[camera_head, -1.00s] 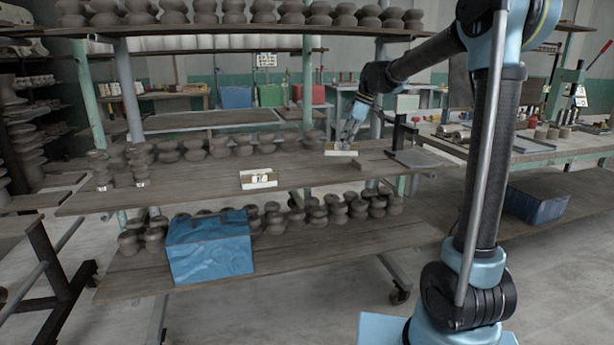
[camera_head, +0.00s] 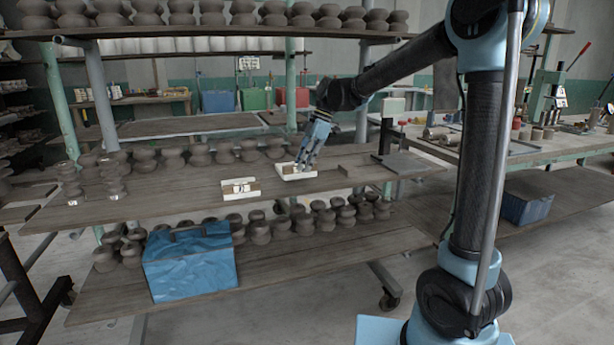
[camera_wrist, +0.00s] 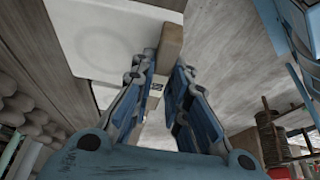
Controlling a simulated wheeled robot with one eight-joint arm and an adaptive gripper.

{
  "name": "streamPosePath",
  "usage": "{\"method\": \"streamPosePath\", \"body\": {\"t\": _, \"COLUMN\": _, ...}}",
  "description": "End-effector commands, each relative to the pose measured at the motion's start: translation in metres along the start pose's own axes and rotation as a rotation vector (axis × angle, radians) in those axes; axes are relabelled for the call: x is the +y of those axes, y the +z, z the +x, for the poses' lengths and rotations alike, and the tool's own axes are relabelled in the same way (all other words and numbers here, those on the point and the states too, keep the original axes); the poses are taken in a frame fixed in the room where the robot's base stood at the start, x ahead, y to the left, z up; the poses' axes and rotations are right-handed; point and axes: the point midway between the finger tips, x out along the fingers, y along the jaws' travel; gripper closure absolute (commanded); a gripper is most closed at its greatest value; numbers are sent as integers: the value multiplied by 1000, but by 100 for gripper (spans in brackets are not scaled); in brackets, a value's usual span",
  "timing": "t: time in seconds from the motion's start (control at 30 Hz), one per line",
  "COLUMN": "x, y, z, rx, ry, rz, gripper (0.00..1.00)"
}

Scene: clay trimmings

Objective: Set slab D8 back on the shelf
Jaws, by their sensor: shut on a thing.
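My gripper (camera_head: 303,168) is shut on a brown bar (camera_wrist: 170,45) at the edge of a white slab-like piece (camera_head: 287,174). In the wrist view the white slab (camera_wrist: 105,32) has a raised rim and a shallow round hollow, and a small dark-marked tag shows between the fingers. I cannot read D8 on it. The slab is at or just over the middle shelf board (camera_head: 150,205); I cannot tell whether it touches. A second white piece (camera_head: 238,195) with brown and pale parts lies on the board to the left.
Clay pots (camera_head: 200,153) line the back of this board, and more stand on the boards above and below. A grey flat plate (camera_head: 408,162) lies to the right. A blue box (camera_head: 190,270) stands on the lower board. Bare board shows in front of the slab.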

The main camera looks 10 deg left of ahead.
Motion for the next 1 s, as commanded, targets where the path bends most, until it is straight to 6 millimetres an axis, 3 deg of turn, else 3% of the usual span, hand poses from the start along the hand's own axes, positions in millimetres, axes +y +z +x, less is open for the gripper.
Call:
{"method": "streamPosePath", "body": {"t": 0.33, "x": 0, "y": 14, "z": 35, "rx": 0, "ry": 0, "rz": 0, "gripper": 100}}
{"method": "streamPosePath", "body": {"t": 0.57, "x": 0, "y": 15, "z": 38, "rx": 0, "ry": 0, "rz": 1, "gripper": 100}}
{"method": "streamPosePath", "body": {"t": 0.6, "x": 0, "y": 16, "z": 38, "rx": 0, "ry": 0, "rz": 1, "gripper": 78}}
{"method": "streamPosePath", "body": {"t": 0.67, "x": 0, "y": 16, "z": 38, "rx": 0, "ry": 0, "rz": 1, "gripper": 65}}
{"method": "streamPosePath", "body": {"t": 1.0, "x": 0, "y": 16, "z": 37, "rx": 0, "ry": 1, "rz": 1, "gripper": 65}}
